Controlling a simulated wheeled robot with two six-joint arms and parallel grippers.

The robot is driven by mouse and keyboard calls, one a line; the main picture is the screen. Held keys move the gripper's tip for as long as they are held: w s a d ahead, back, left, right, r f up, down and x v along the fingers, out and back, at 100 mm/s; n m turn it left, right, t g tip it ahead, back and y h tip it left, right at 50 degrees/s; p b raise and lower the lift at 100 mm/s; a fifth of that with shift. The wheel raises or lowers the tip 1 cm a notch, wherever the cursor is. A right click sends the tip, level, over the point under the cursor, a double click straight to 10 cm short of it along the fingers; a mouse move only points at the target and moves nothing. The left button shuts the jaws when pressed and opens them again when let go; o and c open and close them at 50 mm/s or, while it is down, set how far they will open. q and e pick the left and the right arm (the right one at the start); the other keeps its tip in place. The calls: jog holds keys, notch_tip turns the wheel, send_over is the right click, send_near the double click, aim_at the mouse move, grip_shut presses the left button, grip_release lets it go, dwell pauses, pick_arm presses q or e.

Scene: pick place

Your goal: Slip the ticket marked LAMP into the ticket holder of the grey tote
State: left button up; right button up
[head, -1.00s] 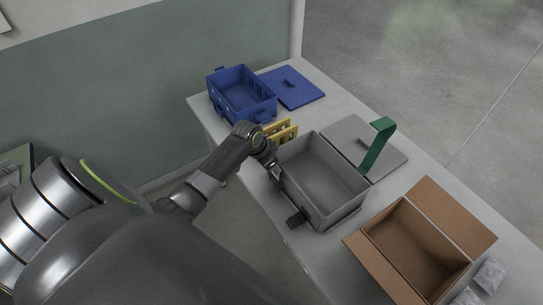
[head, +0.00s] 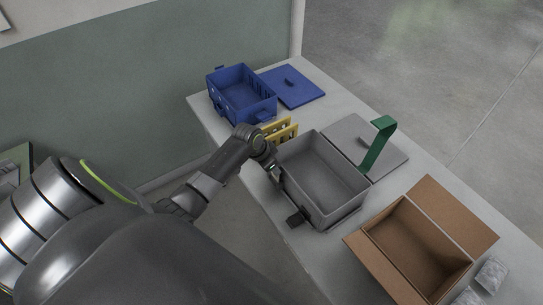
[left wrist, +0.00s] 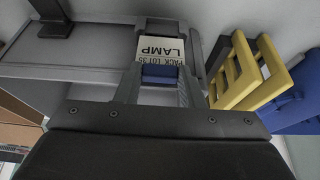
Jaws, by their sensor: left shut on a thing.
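The grey tote (head: 322,187) stands open and empty in the middle of the table. My left gripper (head: 275,174) is beside its outer left wall. In the left wrist view the left gripper (left wrist: 158,88) is shut on the blue end of a white ticket (left wrist: 163,50) with the words LAMP and PACK LOT 35. The ticket lies at the tote's grey wall (left wrist: 95,52), by a dark frame that looks like the ticket holder (left wrist: 190,42). I cannot tell whether the ticket is inside or in front of it. My right gripper is not in view.
A yellow slotted rack (head: 281,130) stands close beside the grey tote. A blue tote (head: 240,95) and blue lid (head: 291,87) are at the back. A grey lid (head: 385,160) with a green upright piece (head: 377,146) lies behind the tote. An open cardboard box (head: 455,210) is at right.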

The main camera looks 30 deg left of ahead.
pick_arm(q)
jog(key=shift+f+b, duration=0.35)
jog(key=shift+f, duration=0.35)
jog(key=shift+f, duration=0.3)
dwell(0.8)
jog(key=shift+f, duration=0.55)
dwell(0.3)
jog(key=o, duration=0.9)
jog(key=shift+c, duration=0.4)
